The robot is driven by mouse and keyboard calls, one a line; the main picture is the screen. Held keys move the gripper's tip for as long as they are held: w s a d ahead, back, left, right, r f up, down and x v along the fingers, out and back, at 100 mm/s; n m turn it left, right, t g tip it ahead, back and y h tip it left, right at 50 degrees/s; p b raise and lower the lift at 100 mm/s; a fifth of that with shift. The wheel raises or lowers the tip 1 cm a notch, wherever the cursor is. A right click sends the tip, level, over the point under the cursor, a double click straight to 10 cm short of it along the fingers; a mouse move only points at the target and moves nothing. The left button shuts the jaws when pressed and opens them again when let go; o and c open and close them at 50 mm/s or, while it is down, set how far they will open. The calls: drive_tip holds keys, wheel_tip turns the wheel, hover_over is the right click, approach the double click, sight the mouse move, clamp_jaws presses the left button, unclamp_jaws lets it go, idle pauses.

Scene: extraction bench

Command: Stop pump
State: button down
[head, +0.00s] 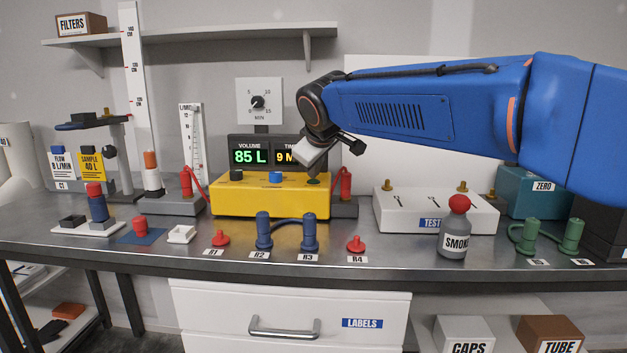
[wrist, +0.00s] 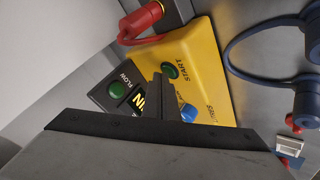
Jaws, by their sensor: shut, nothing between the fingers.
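The pump is a yellow box (head: 270,200) on the bench, with a dark knob (head: 237,175), a blue button (head: 276,177) and a green button (head: 313,181) on top. In the wrist view the green button (wrist: 170,71) is labelled START, and the blue button (wrist: 187,113) has a partly hidden label. My gripper (head: 350,144) is above the right end of the box. In the wrist view its dark fingers (wrist: 159,84) are together, empty, overlapping the box in the picture. The gap to the buttons cannot be told. The dark knob is not visible there.
The display (head: 263,152) behind the box reads 85 L; its time is partly hidden. A red plug (head: 345,182) stands right of the box. Blue plugs (head: 309,232) joined by a cable stand in front. A grey SMOKE bottle (head: 455,232) stands further right. A green FLOW lamp (wrist: 117,90) shows.

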sight(314, 181)
drive_tip(key=shift+r, duration=0.8)
drive_tip(key=shift+r, duration=2.5)
